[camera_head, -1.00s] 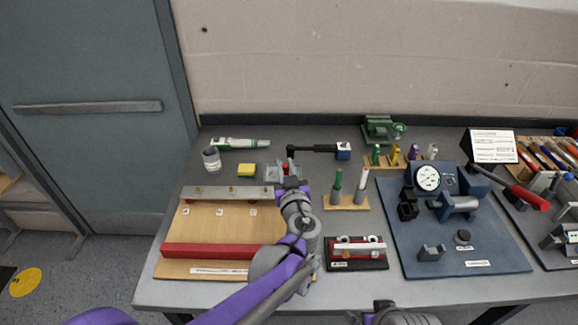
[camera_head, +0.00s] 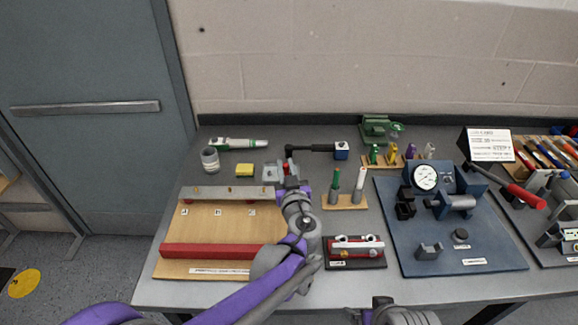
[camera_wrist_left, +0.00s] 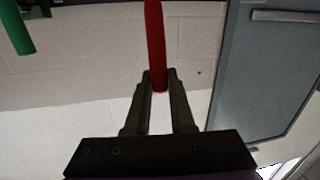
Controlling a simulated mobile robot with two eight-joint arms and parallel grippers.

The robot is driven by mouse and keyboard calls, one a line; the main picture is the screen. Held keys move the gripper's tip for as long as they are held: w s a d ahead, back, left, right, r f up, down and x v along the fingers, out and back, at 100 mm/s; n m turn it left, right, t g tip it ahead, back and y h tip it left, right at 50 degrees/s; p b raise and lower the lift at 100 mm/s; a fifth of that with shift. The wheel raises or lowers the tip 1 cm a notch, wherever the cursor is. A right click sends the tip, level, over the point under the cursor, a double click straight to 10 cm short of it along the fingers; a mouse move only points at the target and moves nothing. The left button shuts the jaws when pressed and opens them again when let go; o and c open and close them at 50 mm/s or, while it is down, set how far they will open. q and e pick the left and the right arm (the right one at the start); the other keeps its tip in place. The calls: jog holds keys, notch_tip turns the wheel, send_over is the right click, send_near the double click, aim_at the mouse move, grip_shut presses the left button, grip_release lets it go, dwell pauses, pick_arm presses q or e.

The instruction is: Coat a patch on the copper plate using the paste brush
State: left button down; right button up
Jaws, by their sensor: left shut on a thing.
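My left gripper (camera_head: 289,178) is over the far right corner of the wooden board. It is shut on a thin red handle (camera_head: 287,166), which I take to be the paste brush. The red handle (camera_wrist_left: 155,45) stands between the two fingers in the left wrist view; its bristles are hidden. A small grey dish (camera_head: 270,174) lies just left of the gripper. A grey metal bar (camera_head: 225,193) with small studs runs along the board's back. No plate shows a clear copper colour. Part of my right gripper (camera_head: 372,313) shows at the bottom edge, its fingers unclear.
The wooden board (camera_head: 215,224) has a red bar (camera_head: 206,250) along its front. A yellow sponge (camera_head: 244,170) and a grey jar (camera_head: 210,159) stand behind it. A pen rack (camera_head: 345,202) and a red level-like block (camera_head: 356,248) are on the right, before a blue fixture plate (camera_head: 445,250).

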pick_arm(q)
jog(key=shift+a, duration=0.3)
jog(key=shift+d, duration=0.9)
jog(key=shift+a, duration=0.15)
jog(key=shift+a+p, duration=0.3)
jog(key=shift+a, duration=0.4)
jog(key=shift+d, duration=0.15)
